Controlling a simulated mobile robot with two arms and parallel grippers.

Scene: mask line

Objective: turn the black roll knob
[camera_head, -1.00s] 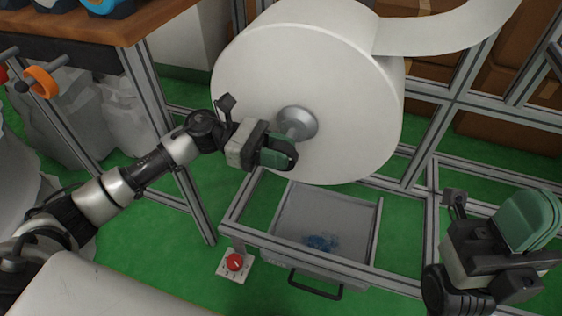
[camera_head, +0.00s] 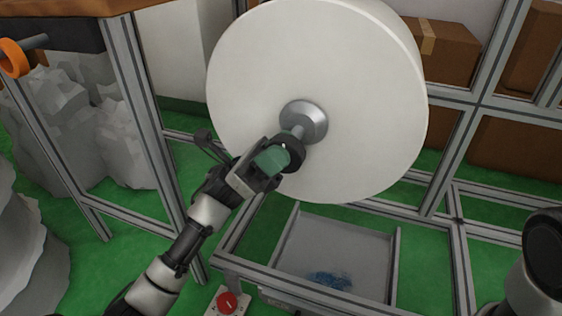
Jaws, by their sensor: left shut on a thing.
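The black roll knob (camera_head: 291,152) sits on the end of a grey metal shaft, in front of the large white roll (camera_head: 370,110). My left gripper (camera_head: 278,157), with green pads, is shut on the knob from the lower left and covers part of it. The shaft runs from the knob to a round metal hub (camera_head: 304,121) at the middle of the roll's face. Of my right arm, only a dark and white part shows at the lower right edge; its fingers are out of view.
Below the roll is a metal frame with an open grey drawer (camera_head: 350,245) holding something blue. A red button (camera_head: 227,303) stands at the frame's lower left. A table with an orange ring (camera_head: 14,57) is at the left, above grey bags (camera_head: 75,130). Cardboard boxes (camera_head: 438,50) are behind.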

